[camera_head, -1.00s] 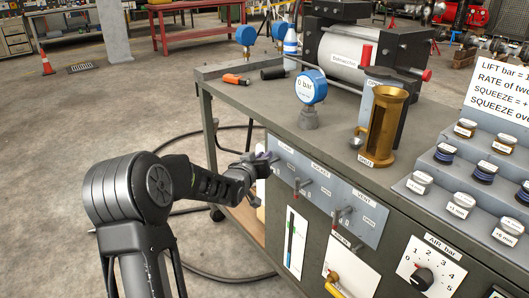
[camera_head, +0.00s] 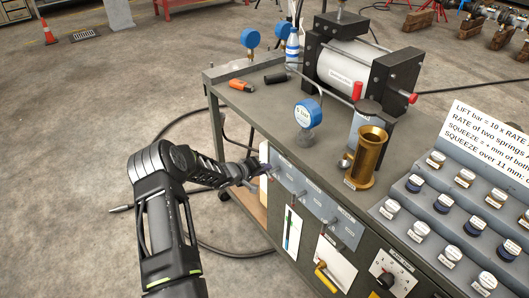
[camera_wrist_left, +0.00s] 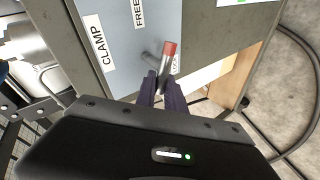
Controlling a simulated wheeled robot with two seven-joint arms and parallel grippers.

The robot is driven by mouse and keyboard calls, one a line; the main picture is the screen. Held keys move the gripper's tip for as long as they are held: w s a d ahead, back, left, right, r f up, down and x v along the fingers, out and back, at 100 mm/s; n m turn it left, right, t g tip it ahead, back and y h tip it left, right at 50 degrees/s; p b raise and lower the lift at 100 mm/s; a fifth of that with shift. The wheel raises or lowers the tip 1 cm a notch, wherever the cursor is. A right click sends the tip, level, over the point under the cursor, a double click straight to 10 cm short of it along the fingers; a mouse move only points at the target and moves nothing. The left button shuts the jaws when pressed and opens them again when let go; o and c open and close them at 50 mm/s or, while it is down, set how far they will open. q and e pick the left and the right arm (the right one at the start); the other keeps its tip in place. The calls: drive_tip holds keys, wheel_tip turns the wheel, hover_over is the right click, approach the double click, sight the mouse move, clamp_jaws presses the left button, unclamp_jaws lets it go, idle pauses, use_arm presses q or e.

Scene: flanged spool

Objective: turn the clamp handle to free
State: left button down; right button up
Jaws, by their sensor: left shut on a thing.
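The clamp handle (camera_wrist_left: 168,52) is a grey metal lever with a red tip on the blue-grey panel (camera_wrist_left: 122,60), under the CLAMP label (camera_wrist_left: 96,42). The FREE label (camera_wrist_left: 138,13) is at the top of the wrist view. The lever's red tip is beside the partly covered LOCK label (camera_wrist_left: 176,65). My left gripper (camera_wrist_left: 161,90) is shut on the lever's lower part, with dark fingers on both sides. In the head view my left gripper (camera_head: 262,172) is at the panel's left end and hides most of this handle. My right gripper is not in view.
More small levers (camera_head: 301,193) are on the panel to the right. The bench top (camera_head: 250,104) carries a blue gauge (camera_head: 308,112), a brass flanged spool (camera_head: 367,156) and a large cylinder (camera_head: 350,68). A hose (camera_head: 225,250) lies on the floor.

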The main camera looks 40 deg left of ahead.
use_arm(q)
drive_tip(key=shift+a+f+n+g+h+p, duration=0.15)
drive_tip(key=shift+n+g+h+p, duration=0.15)
drive_tip(key=shift+n+h+p, duration=0.35)
drive_tip(key=shift+f+n+h, duration=0.25)
drive_tip(key=shift+n+h, duration=0.2)
drive_tip(key=shift+h, duration=0.1)
drive_tip(key=c, duration=1.4)
unclamp_jaws()
drive_tip(key=shift+c, duration=0.2)
drive_tip(key=v, duration=0.7)
drive_tip(key=shift+s+r+b, duration=0.2)
drive_tip(key=shift+r+b, duration=0.1)
drive_tip(key=shift+b, duration=0.15)
